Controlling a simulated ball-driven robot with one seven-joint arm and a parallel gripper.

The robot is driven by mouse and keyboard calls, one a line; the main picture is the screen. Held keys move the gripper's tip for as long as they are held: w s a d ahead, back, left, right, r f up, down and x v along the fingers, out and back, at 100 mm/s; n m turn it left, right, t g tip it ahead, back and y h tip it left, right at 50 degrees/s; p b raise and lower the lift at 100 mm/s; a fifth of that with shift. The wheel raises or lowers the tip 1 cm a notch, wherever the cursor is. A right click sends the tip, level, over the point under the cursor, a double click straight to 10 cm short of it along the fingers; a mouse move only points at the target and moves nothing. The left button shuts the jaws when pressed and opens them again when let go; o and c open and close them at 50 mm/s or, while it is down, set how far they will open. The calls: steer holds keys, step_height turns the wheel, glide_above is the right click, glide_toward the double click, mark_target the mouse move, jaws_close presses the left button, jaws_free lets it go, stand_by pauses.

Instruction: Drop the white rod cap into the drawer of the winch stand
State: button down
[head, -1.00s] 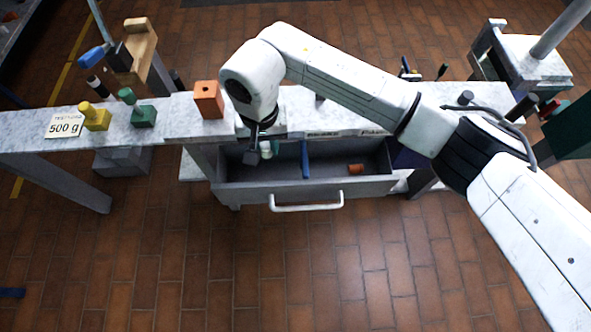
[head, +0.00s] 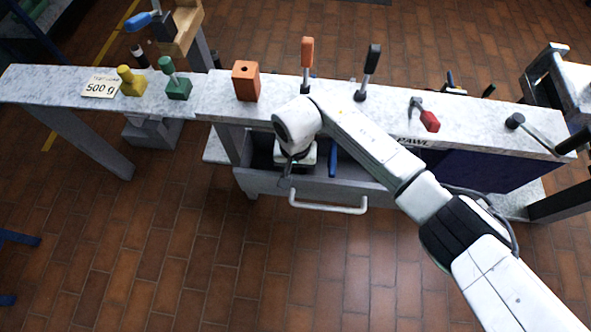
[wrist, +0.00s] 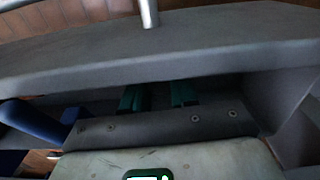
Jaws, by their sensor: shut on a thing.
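The drawer (head: 262,183) of the winch stand (head: 400,122) is pulled open, with its handle facing me. My gripper (wrist: 158,96) is down in the left part of the drawer; its two green fingers show in the wrist view, a small gap apart, behind the drawer's front wall (wrist: 170,60). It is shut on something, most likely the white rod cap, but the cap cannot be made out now. My wrist hides that part of the drawer in the head view. A blue bar (head: 332,158) lies in the drawer just right of my gripper.
On the bench top stand an orange block (head: 246,82), an orange-handled lever (head: 306,62), a black-handled lever (head: 368,70) and a red-handled crank (head: 428,119). Green (head: 176,82) and yellow (head: 130,82) weights stand at left. The floor in front is clear.

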mark_target(295, 170)
steer(key=shift+f, duration=0.95)
steer(key=shift+f+b, duration=0.4)
steer(key=shift+f, duration=0.2)
steer(key=c, duration=0.9)
jaws_free()
step_height(295, 170, up, 13)
steer(key=p, duration=0.3)
steer(key=shift+r, duration=0.15)
steer(key=shift+s, duration=0.1)
